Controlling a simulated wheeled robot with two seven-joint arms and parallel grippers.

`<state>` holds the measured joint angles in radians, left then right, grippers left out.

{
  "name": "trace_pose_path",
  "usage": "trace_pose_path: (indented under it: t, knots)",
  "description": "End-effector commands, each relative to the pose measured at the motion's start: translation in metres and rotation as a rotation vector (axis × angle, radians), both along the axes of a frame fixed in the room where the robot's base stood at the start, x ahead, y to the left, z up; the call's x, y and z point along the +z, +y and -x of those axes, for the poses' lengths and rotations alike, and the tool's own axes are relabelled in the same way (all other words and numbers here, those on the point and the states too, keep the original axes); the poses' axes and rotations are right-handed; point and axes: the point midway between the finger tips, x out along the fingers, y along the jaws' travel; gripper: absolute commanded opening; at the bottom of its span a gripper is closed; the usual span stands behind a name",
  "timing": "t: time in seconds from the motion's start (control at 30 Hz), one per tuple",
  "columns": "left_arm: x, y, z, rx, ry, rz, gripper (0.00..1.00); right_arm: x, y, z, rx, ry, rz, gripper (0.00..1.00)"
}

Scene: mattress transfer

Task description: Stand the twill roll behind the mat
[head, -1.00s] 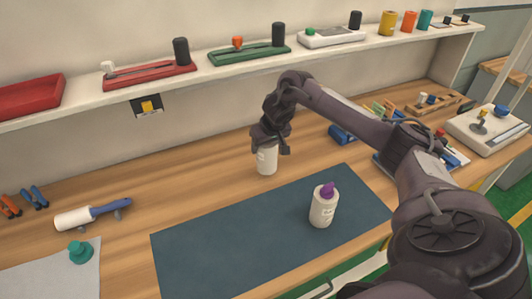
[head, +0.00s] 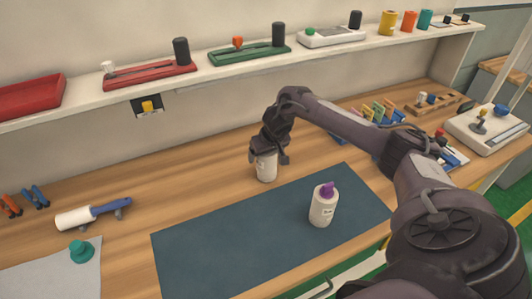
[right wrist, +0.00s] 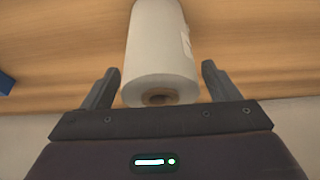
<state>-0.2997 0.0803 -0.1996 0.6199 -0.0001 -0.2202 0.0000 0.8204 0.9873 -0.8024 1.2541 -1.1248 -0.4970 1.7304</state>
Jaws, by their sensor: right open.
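The twill roll (head: 265,170) is a white cylinder standing upright on the wooden bench, just behind the back edge of the dark blue mat (head: 215,240). My right gripper (head: 268,157) points down over its top. In the right wrist view the roll (right wrist: 160,50) lies between the two spread fingers (right wrist: 160,72), with a gap on each side, and its hollow core end faces the palm. The gripper is open and not clamped on it. My left gripper is not in view.
A white bottle with a purple cap (head: 323,205) stands on the mat's right part. A lint roller with a blue handle (head: 92,213) lies at left. A shelf (head: 215,75) with several items runs above the back.

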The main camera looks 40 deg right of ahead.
Motion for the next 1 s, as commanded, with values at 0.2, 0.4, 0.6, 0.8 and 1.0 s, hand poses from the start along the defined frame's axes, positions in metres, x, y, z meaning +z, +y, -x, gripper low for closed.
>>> trace_pose_path:
  t: [0.2, 0.4, 0.6, 0.8, 1.0]
  knots:
    - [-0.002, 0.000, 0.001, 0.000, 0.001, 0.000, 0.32, 0.009, 0.000, 0.002, 0.001, -0.002, 0.000, 0.82]
    - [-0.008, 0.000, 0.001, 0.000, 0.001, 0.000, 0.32, 0.043, 0.003, 0.015, 0.002, -0.005, 0.002, 0.82]
    - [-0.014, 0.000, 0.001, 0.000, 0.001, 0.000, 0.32, 0.083, 0.007, 0.031, 0.002, -0.005, 0.002, 0.82]
    - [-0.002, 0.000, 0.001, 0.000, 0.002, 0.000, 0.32, 0.112, 0.009, 0.042, 0.001, -0.001, 0.003, 0.82]
    - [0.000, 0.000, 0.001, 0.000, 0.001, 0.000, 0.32, 0.115, 0.010, 0.045, 0.000, -0.001, 0.001, 0.82]
